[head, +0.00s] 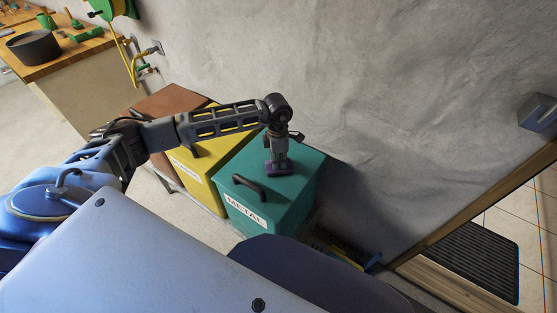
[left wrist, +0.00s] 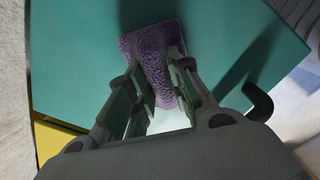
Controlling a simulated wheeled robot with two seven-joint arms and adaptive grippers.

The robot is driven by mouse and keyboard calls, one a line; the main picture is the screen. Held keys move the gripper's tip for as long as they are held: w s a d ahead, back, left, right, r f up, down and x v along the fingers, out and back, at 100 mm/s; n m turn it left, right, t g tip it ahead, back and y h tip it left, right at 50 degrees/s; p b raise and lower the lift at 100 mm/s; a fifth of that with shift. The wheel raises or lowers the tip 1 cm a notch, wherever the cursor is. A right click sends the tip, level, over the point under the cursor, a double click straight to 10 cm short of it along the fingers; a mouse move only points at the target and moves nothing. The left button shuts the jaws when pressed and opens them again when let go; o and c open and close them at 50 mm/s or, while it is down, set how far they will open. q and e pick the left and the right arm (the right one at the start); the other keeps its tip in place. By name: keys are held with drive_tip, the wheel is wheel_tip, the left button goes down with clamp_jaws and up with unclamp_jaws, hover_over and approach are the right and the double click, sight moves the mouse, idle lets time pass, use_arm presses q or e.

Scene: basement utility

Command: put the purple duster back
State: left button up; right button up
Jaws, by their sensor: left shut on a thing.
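The purple duster (left wrist: 150,48) shows between my left gripper's fingers in the left wrist view, over the teal lid of a bin. It is a textured, fuzzy-looking purple piece. In the head view the purple duster (head: 276,169) is a small patch just below my left gripper (head: 278,160), above or on the teal bin's lid; I cannot tell whether it touches the lid. My left gripper (left wrist: 152,100) points down and is shut on the duster. Part of the duster is hidden by the fingers. My right gripper is not in view.
The teal bin (head: 295,205) labelled METAL has a dark handle (head: 248,188) on its lid. A yellow bin (head: 196,180) and a brown bin (head: 165,103) stand beside it along the grey wall. A wooden bench (head: 75,55) with a dark pot (head: 34,47) is at upper left. A doorway with a dark mat (head: 470,262) is at right.

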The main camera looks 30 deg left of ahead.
use_arm(q)
drive_tip(key=shift+f, duration=0.1)
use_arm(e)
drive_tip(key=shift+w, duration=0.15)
use_arm(q)
drive_tip(key=o, duration=0.9)
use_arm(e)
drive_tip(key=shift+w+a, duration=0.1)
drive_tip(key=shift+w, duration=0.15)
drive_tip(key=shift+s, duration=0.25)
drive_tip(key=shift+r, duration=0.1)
